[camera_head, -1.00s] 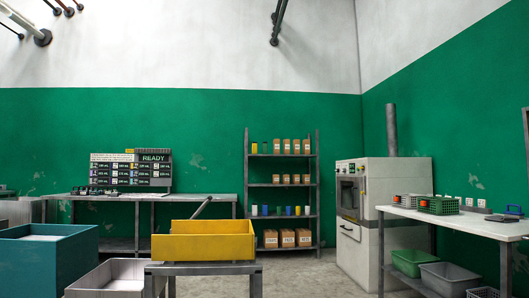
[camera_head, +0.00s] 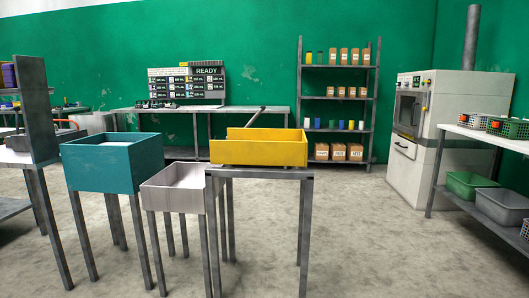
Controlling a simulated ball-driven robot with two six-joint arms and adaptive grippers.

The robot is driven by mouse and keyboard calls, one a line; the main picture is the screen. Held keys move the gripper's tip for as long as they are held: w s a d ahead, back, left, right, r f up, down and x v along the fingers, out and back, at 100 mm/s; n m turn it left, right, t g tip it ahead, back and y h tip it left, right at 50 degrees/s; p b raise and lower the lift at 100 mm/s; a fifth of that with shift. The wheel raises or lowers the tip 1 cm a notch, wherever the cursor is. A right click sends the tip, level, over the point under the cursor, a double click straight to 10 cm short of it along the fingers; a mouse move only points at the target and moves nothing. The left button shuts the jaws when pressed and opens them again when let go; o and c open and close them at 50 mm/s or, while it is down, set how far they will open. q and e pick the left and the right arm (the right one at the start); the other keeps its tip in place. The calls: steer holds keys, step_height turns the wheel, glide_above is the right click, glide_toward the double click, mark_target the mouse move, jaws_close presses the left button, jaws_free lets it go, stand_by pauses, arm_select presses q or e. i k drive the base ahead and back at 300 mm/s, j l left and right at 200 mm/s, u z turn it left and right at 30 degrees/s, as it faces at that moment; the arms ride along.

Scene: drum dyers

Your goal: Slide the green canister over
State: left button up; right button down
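No green canister stands out clearly. Small coloured canisters (camera_head: 319,58) stand at the left of the top shelf of the grey rack at the back. A row of several more canisters (camera_head: 341,125), some blue and some white, stands on a lower shelf. They are too small for me to be sure which is green. Neither of my grippers is in view.
A yellow bin (camera_head: 262,152) on a grey stand, a pale bin (camera_head: 170,200) and a teal bin (camera_head: 112,170) stand ahead. A grey rack (camera_head: 373,90) and white oven (camera_head: 437,110) are behind. A white table (camera_head: 495,135) is right. Concrete floor (camera_head: 370,240) is open at front right.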

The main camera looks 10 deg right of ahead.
mark_target(320, 55)
steer(key=i+l+z, duration=0.6)
steer(key=z, duration=0.25)
steer(key=i+l+z, duration=0.1)
steer(key=i+z, duration=0.3)
steer(key=i+l+z, duration=0.25)
steer(key=i, duration=0.35)
steer(key=i+z, duration=0.3)
steer(key=i, duration=0.25)
steer(key=i+j+u, duration=0.15)
steer(key=i+u, duration=0.15)
steer(key=i, duration=0.25)
steer(key=i+u, duration=0.25)
steer(key=i, duration=0.35)
steer(key=i+u, duration=0.3)
steer(key=i, duration=0.25)
steer(key=i+l+u, duration=0.3)
steer(key=i, duration=0.25)
